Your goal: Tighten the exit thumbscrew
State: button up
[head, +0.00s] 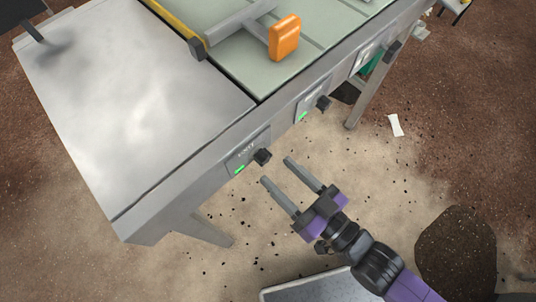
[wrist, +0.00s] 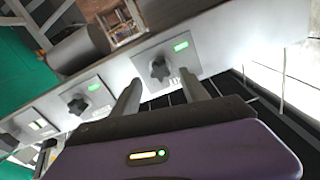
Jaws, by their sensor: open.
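A dark thumbscrew (head: 262,156) sticks out from a plate on the machine's front side, beside a lit green light. The small lettering above it seems to read EXIT. In the wrist view this thumbscrew (wrist: 160,69) is a black lobed knob, seen in the gap between the fingertips, with its label partly hidden. My gripper (head: 276,170) is open and empty, its two grey fingers pointing at the thumbscrew from just in front of it. The fingers also show in the wrist view (wrist: 162,82); I see no contact with the knob.
A second knob (head: 323,102) and a third knob (head: 392,50) sit farther along the same side. An orange block (head: 285,37) is on a grey bar above the machine's green bed (head: 235,66). A dark mound (head: 456,255) lies on the floor at right.

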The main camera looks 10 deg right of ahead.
aim_at(267, 161)
jog(key=shift+n, duration=1.2)
jog(key=shift+p, duration=0.3)
jog(key=shift+x, duration=1.95)
grip_shut()
